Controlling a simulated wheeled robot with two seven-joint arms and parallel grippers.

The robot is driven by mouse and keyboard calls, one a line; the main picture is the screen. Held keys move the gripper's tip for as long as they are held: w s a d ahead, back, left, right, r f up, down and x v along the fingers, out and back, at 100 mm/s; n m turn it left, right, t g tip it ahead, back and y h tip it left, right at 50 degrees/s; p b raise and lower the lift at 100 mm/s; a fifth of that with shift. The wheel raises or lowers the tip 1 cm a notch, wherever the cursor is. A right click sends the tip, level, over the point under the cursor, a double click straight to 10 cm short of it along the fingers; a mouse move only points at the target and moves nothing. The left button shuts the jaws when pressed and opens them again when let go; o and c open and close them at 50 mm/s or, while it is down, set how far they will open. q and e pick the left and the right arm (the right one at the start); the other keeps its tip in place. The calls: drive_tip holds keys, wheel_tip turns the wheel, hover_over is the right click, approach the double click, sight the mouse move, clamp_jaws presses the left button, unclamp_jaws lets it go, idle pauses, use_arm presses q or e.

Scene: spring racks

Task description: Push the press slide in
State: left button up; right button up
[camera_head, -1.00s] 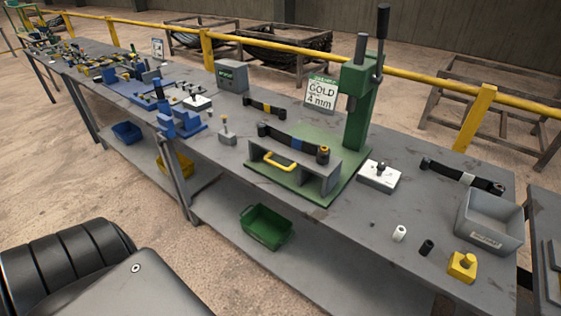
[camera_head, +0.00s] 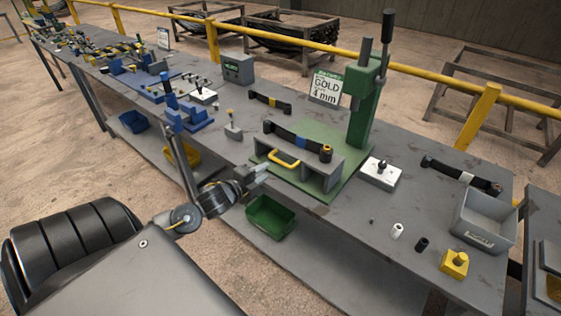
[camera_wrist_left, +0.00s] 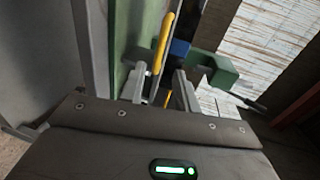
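The press slide (camera_head: 315,178) is a grey block with a yellow bar handle (camera_head: 284,161) on its front. It sits on the green base (camera_head: 338,182) of the press and carries a black link with a blue band (camera_head: 298,141). My left gripper (camera_head: 261,170) is in front of the slide, just left of the handle. In the left wrist view, its two fingers (camera_wrist_left: 160,88) are apart with nothing held. The yellow handle (camera_wrist_left: 163,43) shows ahead, roughly in line with the gap; I cannot tell whether they touch. My right gripper is not in view.
The green press column (camera_head: 365,108) with its lever stands behind the slide. A grey bin (camera_head: 487,222) and small parts lie to the right on the grey bench (camera_head: 345,235). Blue fixtures (camera_head: 188,115) stand to the left. A green bin (camera_head: 271,218) is on the lower shelf.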

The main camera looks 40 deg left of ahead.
sight(281, 162)
use_arm(q)
drive_tip(key=p+x, duration=0.2)
drive_tip(key=x, duration=0.6)
drive_tip(key=shift+w, duration=0.35)
drive_tip(key=shift+x, duration=0.8)
drive_tip(key=shift+f, duration=0.1)
drive_tip(key=shift+s, duration=0.1)
drive_tip(key=shift+c, duration=0.2)
clamp_jaws()
